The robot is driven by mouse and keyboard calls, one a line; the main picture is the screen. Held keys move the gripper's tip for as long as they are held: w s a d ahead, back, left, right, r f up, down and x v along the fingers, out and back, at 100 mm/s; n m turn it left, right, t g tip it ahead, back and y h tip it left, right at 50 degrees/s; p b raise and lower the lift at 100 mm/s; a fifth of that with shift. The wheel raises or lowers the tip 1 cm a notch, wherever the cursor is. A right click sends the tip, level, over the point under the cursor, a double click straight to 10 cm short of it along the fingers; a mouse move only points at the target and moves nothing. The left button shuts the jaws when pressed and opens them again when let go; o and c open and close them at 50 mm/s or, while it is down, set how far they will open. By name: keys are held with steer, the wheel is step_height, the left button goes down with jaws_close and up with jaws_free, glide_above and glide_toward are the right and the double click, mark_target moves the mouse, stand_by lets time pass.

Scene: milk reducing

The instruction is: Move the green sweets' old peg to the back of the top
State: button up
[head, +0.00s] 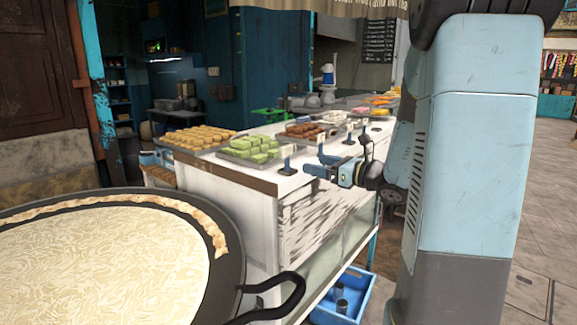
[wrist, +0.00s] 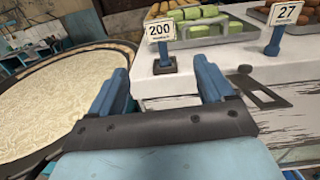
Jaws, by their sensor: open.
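A price peg with a white "200" card (wrist: 160,31) stands upright on a dark square base (wrist: 165,66) at the front of the white counter top. It stands before the tray of green sweets (wrist: 190,28); in the head view the peg (head: 287,156) is just right of the green sweets (head: 250,147). My gripper (head: 321,164) is open and empty by the counter's front edge. In the wrist view its fingers (wrist: 162,68) are spread left and right, with the peg's base beyond and between them; I see no contact. The counter top (wrist: 225,58) is partly hidden by the fingers.
A "27" peg (wrist: 279,35) stands to the right before brown sweets (head: 306,129). A dark flat piece (wrist: 262,94) shows at the counter's front. A big round pan (head: 100,265) is at the left, with a handle near the counter. Yellow sweets (head: 195,136) sit behind.

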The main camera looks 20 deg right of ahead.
mark_target(288, 156)
steer(key=x, duration=1.3)
steer(key=shift+w, duration=0.5)
steer(key=shift+r, duration=0.1)
steer(key=shift+c, duration=0.3)
steer(key=c, duration=1.1)
